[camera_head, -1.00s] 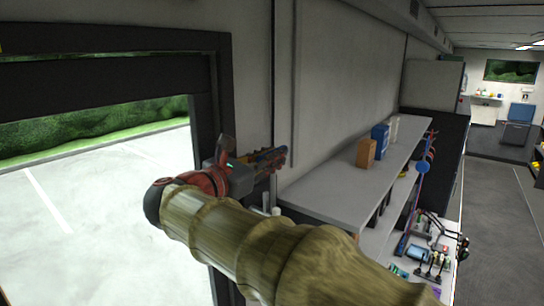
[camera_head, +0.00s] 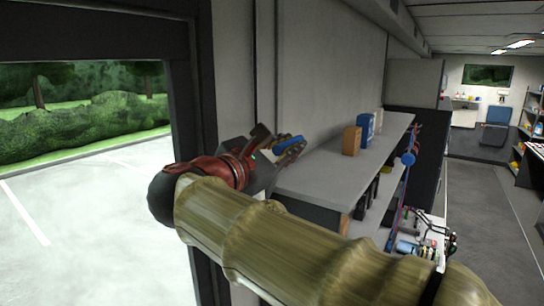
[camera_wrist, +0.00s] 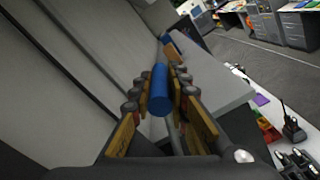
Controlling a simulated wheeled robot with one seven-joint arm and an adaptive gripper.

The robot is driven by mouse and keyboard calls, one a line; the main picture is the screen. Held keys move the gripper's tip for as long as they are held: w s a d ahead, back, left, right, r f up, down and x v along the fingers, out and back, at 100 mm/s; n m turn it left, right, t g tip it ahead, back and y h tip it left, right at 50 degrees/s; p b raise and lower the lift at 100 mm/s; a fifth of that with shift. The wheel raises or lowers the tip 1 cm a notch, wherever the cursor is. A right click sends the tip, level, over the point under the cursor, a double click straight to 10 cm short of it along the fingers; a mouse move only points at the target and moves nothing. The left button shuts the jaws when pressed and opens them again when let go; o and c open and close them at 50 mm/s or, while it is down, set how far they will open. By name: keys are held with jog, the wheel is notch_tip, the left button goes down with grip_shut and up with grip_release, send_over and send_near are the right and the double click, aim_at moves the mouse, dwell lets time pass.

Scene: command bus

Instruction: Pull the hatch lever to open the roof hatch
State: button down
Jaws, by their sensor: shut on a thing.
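My gripper (camera_head: 290,146) is at the end of my arm, in front of the wall and just past the doorway's dark frame. Its fingers are shut on a blue cylinder (camera_wrist: 160,90), which sits between the finger pads in the wrist view. A bit of blue also shows at the fingertips in the head view. I cannot tell what the cylinder is fixed to, or whether it is the hatch lever's grip. The roof hatch does not show in either view.
A grey counter (camera_head: 330,178) runs along the wall right of my gripper, with an orange-brown box (camera_head: 351,140) and a blue box (camera_head: 366,130) on it. A wide opening to the outside is at left. The aisle (camera_head: 470,220) at right is clear.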

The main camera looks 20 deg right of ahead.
jog(key=shift+s+d+f+m+b, duration=0.6)
jog(key=shift+s+b, duration=0.25)
jog(key=shift+b, duration=0.2)
jog(key=shift+s+d+f+m+b, duration=0.6)
jog(key=shift+s+b, duration=0.25)
jog(key=shift+b, duration=0.2)
jog(key=shift+r, duration=0.1)
jog(key=c, duration=1.7)
grip_release()
jog(key=shift+a, duration=0.1)
jog(key=v, duration=1.2)
